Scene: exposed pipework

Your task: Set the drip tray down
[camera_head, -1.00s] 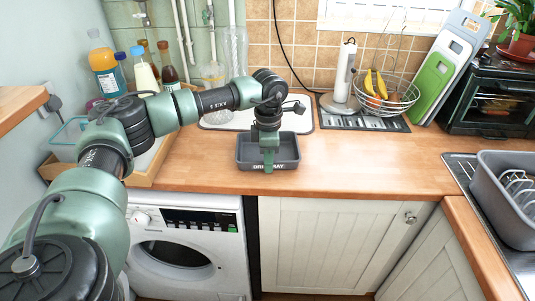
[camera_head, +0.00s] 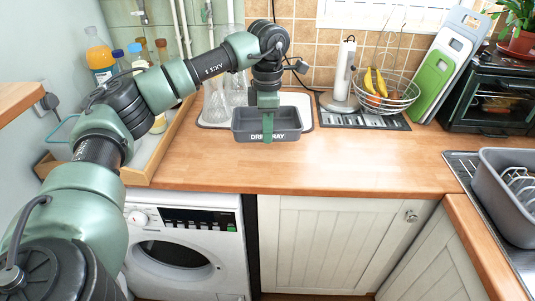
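The drip tray (camera_head: 290,136) is a dark grey, shallow rectangular tray with white lettering on its front wall. It is level in the head view, in front of the white mat at the back of the wooden worktop. My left gripper (camera_head: 267,132) comes down from above and is shut on the tray's front wall; one green finger covers part of the lettering. The tray appears raised above the worktop, though the gap under it is hard to judge. My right gripper is not in view.
Clear glassware (camera_head: 215,103) stands on the white mat (camera_head: 306,104) behind the tray. A wooden tray (camera_head: 137,178) with bottles is at the left. A paper towel holder (camera_head: 343,75) and a wire fruit basket (camera_head: 392,100) stand right. The front worktop (camera_head: 330,165) is clear.

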